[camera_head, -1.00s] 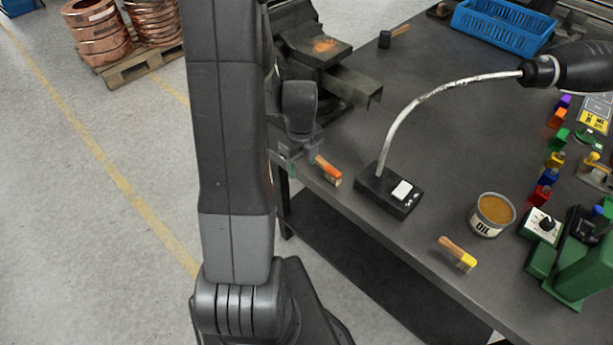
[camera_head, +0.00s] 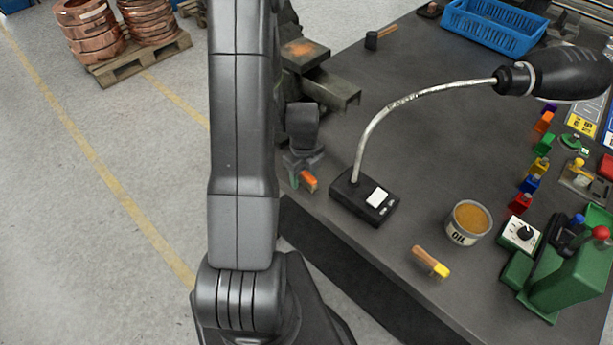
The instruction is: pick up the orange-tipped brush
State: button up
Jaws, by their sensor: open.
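The orange-tipped brush (camera_head: 309,182) lies on the dark bench top near its left front edge. Only a short part of it shows; my gripper hides the rest. My gripper (camera_head: 302,176) is open and low over the brush, with one greenish finger visible at the brush's left side. I cannot tell whether the fingers touch it. A second brush with a yellow tip (camera_head: 431,262) lies apart, farther right near the front edge.
The black base of a gooseneck lamp (camera_head: 365,200) stands close to the right of the brush. An oil can (camera_head: 467,223) stands farther right. A metal vise (camera_head: 330,90) sits behind my gripper. A blue crate (camera_head: 495,27) is at the back.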

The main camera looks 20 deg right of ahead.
aim_at(304, 172)
jog(key=c, duration=1.1)
jog(key=shift+r, duration=0.2)
notch_tip(304, 172, up, 10)
jog(key=shift+f+b, duration=0.15)
jog(key=shift+b, duration=0.4)
